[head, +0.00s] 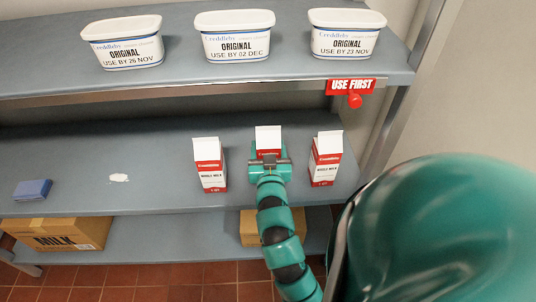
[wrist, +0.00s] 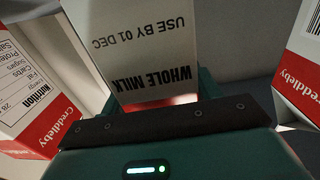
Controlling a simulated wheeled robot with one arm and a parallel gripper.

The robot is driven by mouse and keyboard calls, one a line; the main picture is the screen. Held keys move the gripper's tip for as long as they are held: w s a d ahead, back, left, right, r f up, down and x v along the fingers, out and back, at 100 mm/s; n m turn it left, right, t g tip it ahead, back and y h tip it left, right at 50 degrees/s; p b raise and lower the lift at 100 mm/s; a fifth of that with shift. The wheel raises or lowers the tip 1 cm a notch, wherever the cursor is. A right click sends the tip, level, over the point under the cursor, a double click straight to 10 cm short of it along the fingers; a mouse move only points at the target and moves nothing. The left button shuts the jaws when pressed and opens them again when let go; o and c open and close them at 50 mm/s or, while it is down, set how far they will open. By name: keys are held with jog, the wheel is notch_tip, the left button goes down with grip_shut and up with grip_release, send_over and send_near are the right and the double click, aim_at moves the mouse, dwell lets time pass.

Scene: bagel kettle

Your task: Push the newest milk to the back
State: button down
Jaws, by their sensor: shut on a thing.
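Three red-and-white milk cartons stand on the middle shelf (head: 110,150) in the head view. My gripper (head: 268,160) is shut on the middle carton (head: 268,137), whose lower front it hides. In the wrist view this carton (wrist: 145,50) reads "WHOLE MILK" and "USE BY 01 DEC", upside down, between the fingers. The left carton (head: 209,165) and right carton (head: 326,158) stand apart on either side in the head view. Parts of two cartons flank the held one in the wrist view, left (wrist: 38,95) and right (wrist: 300,65); their dates are not readable.
Three tubs, dated 26 NOV (head: 124,42), 02 DEC (head: 236,36) and 23 NOV (head: 345,34), stand on the upper shelf. A "USE FIRST" sign (head: 351,86) hangs at its right. Boxes (head: 62,233) sit below.

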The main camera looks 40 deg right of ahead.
jog(key=x, duration=2.3)
jog(key=shift+w+a, duration=0.15)
jog(key=shift+a, duration=0.15)
dwell(1.9)
dwell(0.4)
jog(key=shift+c, duration=1.4)
grip_release()
jog(key=shift+a, duration=0.1)
